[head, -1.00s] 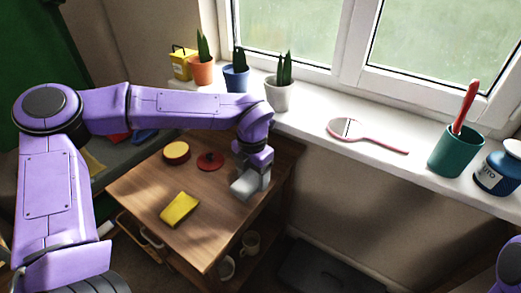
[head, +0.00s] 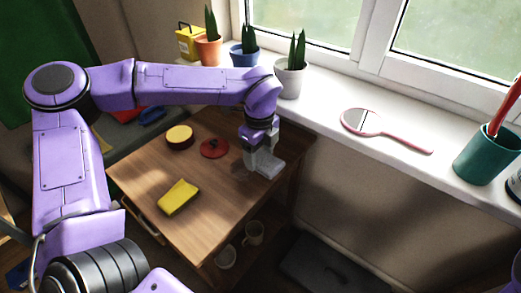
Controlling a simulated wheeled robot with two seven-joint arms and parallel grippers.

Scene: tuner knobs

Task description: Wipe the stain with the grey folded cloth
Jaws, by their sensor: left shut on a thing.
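My left gripper (head: 259,158) is over the right part of the wooden table, pointing down. It is shut on the grey folded cloth (head: 270,166), a light grey pad low at the tabletop near its right edge. The fingers hide part of the cloth, and I cannot tell whether it touches the wood. A faint greyish patch, likely the stain (head: 238,171), shows on the wood just left of the cloth. My right gripper is not in view.
On the table (head: 215,222) are a yellow sponge-like block (head: 178,197), a round yellow-topped item (head: 179,137) and a red disc with a knob (head: 214,148). The windowsill (head: 330,95) behind holds potted plants, a pink hand mirror (head: 362,121) and a teal pot (head: 484,156).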

